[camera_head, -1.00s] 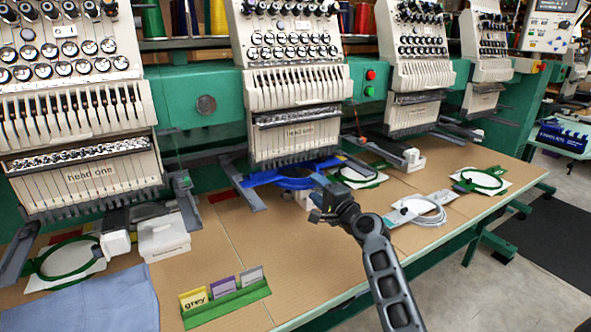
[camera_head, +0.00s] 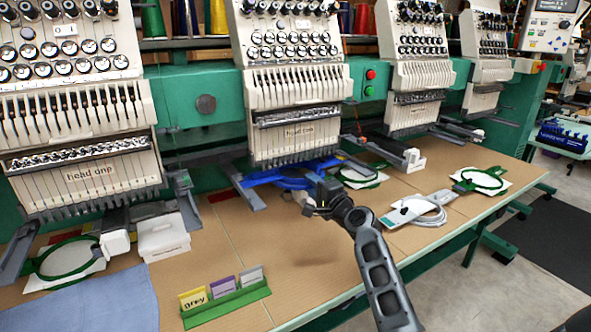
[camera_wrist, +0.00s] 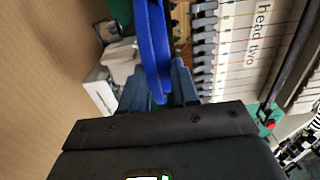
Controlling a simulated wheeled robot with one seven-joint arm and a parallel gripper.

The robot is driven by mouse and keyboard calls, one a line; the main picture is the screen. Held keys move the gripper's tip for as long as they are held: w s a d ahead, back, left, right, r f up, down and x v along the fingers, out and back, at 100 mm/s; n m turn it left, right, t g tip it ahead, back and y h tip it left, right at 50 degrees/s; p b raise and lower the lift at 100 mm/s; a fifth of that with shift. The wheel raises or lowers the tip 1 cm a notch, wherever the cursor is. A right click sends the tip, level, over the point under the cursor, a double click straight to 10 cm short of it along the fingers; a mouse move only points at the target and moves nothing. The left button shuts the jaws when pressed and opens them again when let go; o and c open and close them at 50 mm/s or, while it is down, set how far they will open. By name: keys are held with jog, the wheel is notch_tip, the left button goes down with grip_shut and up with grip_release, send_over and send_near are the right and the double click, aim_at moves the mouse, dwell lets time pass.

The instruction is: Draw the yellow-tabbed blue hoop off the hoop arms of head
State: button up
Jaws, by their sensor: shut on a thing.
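The blue hoop (camera_head: 264,177) lies level under the middle sewing head (camera_head: 297,142), between its two grey hoop arms (camera_head: 247,193). My gripper (camera_head: 318,192) is at the hoop's front edge, low over the table. In the wrist view the hoop's blue rim (camera_wrist: 152,45) runs down between my gripper's fingers (camera_wrist: 158,88), which are shut on it. That view also shows the label "head two" on the sewing head (camera_wrist: 240,50). I cannot make out a yellow tab; my gripper and wrist hide part of the hoop's front.
Head one (camera_head: 85,180) stands at left with a green hoop (camera_head: 67,262). A label rack (camera_head: 226,302) and a blue cloth (camera_head: 95,302) are in front. The brown table between is clear.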

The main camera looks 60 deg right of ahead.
grip_shut()
jog(key=shift+s, duration=0.1)
jog(key=v, duration=1.1)
dwell(1.5)
jog(key=shift+a, duration=0.1)
jog(key=o, duration=0.7)
grip_release()
jog(key=shift+o, duration=0.2)
jog(key=shift+f, duration=0.1)
